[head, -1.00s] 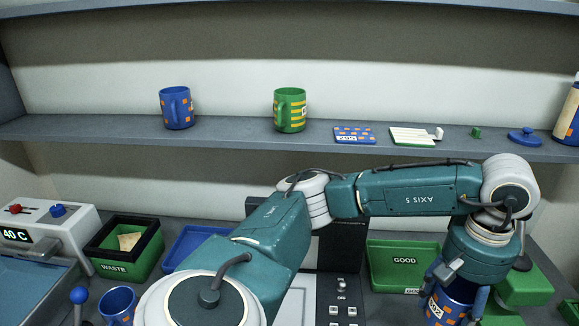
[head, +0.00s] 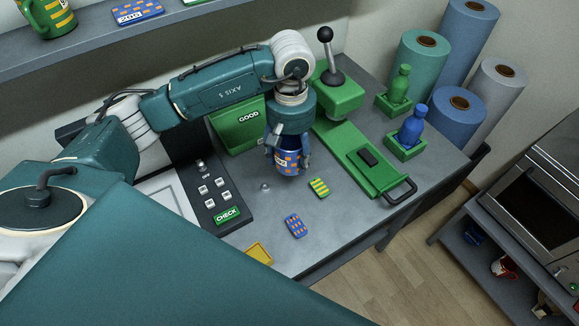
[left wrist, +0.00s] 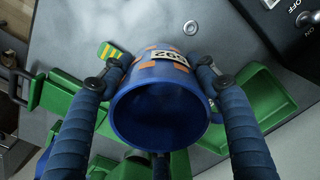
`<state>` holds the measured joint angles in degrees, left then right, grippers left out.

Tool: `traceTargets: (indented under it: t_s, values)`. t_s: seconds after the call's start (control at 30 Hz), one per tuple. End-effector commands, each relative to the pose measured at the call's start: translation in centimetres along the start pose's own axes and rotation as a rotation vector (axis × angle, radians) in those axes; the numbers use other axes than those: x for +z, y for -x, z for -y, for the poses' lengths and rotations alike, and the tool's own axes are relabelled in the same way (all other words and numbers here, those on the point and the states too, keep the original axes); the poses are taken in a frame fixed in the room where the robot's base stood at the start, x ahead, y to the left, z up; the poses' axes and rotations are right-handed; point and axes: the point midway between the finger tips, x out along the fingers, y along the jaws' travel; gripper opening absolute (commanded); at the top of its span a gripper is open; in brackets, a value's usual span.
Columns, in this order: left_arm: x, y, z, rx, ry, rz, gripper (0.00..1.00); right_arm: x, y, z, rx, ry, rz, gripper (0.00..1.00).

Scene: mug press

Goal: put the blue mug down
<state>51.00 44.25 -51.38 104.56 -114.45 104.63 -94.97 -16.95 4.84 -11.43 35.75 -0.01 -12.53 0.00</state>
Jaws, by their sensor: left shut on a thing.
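The blue mug (head: 291,160) has orange squares and a white label. My left gripper (head: 288,150) is shut on it from above, one finger on each side. The mug hangs over the grey bench (head: 262,215) in front of the green GOOD tray (head: 238,128); I cannot tell whether its base touches the bench. In the left wrist view the mug (left wrist: 160,112) shows its open rim and dark inside between the two fingers (left wrist: 160,80). My right gripper is not in view.
A green press (head: 365,160) with a black-knobbed lever stands right of the mug. A green-yellow coaster (head: 319,187) and a blue-orange one (head: 295,225) lie in front. A CHECK panel (head: 213,195) is to the left. Bottles (head: 412,125) stand at right.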

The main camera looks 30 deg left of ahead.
Motion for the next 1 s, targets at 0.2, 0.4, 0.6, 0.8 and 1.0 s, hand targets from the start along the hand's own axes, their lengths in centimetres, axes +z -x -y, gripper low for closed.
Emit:
traceTargets:
  t_s: [0.2,0.4,0.6,0.8,1.0]
  values:
    - [0.0,-3.2,-0.1,0.002,0.001,0.000,0.22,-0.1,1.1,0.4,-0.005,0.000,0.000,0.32]
    - [0.1,-5.2,0.0,-0.001,0.000,0.003,0.22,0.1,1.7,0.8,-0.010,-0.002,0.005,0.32]
    - [0.0,-7.7,-0.1,0.001,0.000,0.000,0.22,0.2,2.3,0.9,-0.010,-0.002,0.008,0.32]
    - [-0.1,-8.0,-0.1,0.003,-0.001,-0.002,0.22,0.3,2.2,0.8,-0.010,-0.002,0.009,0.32]
    - [-0.1,-8.3,-0.1,0.003,-0.001,-0.002,0.22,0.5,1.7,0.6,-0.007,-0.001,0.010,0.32]
